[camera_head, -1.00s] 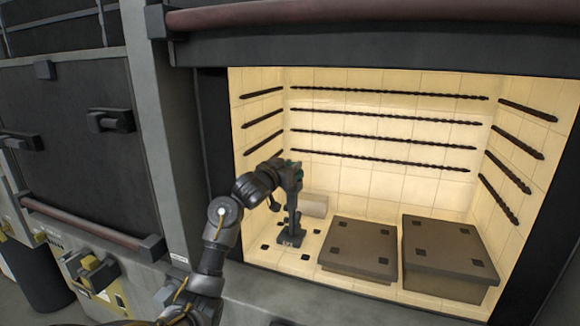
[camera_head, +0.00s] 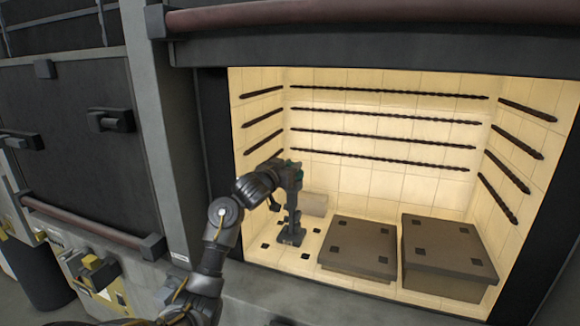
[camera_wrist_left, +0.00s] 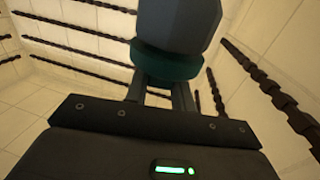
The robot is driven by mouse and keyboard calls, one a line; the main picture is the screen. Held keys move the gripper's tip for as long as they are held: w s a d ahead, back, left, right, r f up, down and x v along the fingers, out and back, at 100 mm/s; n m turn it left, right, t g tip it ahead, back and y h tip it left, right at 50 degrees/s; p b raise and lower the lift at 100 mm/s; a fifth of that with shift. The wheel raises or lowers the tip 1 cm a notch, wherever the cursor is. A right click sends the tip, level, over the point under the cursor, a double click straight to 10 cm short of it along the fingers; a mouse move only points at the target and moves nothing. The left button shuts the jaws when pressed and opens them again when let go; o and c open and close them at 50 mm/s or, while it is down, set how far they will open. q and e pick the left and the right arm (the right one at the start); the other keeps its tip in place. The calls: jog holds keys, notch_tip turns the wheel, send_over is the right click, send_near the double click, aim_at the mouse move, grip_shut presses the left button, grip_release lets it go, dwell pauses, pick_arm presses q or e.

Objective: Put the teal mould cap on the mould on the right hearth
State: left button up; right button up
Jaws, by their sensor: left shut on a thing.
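My left gripper (camera_head: 291,236) hangs low inside the lit chamber, above or near its floor at the left, left of the two brown blocks. In the left wrist view its fingers (camera_wrist_left: 160,95) are shut on a teal piece (camera_wrist_left: 168,62), which looks like the teal mould cap. A dark grey-blue part (camera_wrist_left: 178,22) shows against the teal piece; I cannot tell whether they are one thing. In the head view the held piece is too small to make out. The right-hand block (camera_head: 450,255) is the taller one, and no mould is clearly seen on it. My right gripper is not in view.
A lower brown block (camera_head: 358,250) stands between my gripper and the taller one. A pale block (camera_head: 314,204) lies behind my gripper. Dark heating rods (camera_head: 385,133) line the chamber walls. The chamber's left frame (camera_head: 212,140) is close to my arm. Space above the blocks is clear.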

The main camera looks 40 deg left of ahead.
pick_arm(q)
jog(key=shift+f, duration=0.4)
jog(key=o, duration=0.7)
jog(key=shift+s+d+r+p, duration=0.15)
jog(key=shift+s+p, duration=0.4)
jog(key=shift+s, duration=0.2)
jog(key=s+p, duration=0.1)
jog(key=s, duration=0.2)
jog(key=s+d+p, duration=0.1)
jog(key=s+p, duration=0.1)
jog(key=s, duration=0.1)
jog(key=s+p, duration=0.2)
jog(key=s, duration=0.1)
jog(key=shift+s+d, duration=0.15)
jog(key=shift+s, duration=0.1)
